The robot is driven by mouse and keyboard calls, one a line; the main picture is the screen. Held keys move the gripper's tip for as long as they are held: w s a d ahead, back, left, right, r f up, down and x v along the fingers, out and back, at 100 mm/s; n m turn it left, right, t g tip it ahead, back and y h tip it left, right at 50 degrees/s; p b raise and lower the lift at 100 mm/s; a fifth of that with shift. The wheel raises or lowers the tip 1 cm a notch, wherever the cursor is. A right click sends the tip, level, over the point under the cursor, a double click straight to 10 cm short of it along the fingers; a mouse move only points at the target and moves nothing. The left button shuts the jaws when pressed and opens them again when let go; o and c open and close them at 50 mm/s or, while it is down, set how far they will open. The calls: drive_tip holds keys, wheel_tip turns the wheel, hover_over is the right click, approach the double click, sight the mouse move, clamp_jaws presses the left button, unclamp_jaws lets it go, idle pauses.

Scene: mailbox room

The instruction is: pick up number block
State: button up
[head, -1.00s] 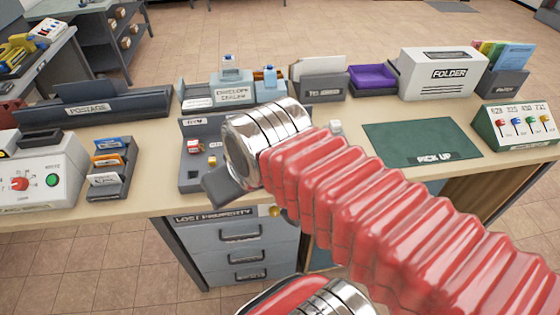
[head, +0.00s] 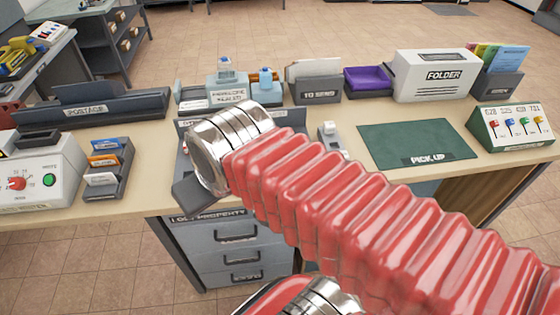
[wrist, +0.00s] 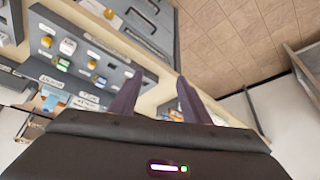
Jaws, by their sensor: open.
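My gripper (wrist: 157,95) is open in the wrist view, with its two dark fingers apart and nothing seen between them. In the head view my arm hides the fingers. A dark grey tray (wrist: 105,85) lies left of the fingers in the wrist view. In the head view my arm covers most of this tray.
A green pick up mat (head: 415,145) lies on the desk at right, largely bare. A folder box (head: 433,76), a purple tray (head: 368,79) and a to send holder (head: 317,84) line the back. A card rack (head: 105,170) stands at left. Drawers (head: 235,255) are below.

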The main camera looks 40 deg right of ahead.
drive_tip(key=shift+o, duration=0.3)
drive_tip(key=w+d+m+h, duration=0.1)
drive_tip(key=w+d+m, duration=0.2)
drive_tip(key=d, duration=0.7)
drive_tip(key=shift+w+d+f+g+h, duration=0.3)
drive_tip(key=shift+w+d+f+g, duration=0.1)
drive_tip(key=shift+w, duration=0.4)
drive_tip(key=d+f+m+g+h, duration=0.1)
drive_tip(key=d+f+m, duration=0.1)
drive_tip(key=d, duration=1.1)
drive_tip(key=shift+w+m, duration=0.3)
drive_tip(key=shift+m, duration=0.5)
drive_tip(key=shift+a+f, duration=0.1)
drive_tip(key=shift+f, duration=0.05)
drive_tip(key=shift+x, duration=4.3)
drive_tip(key=shift+f, duration=0.1)
drive_tip(key=shift+x, duration=2.5)
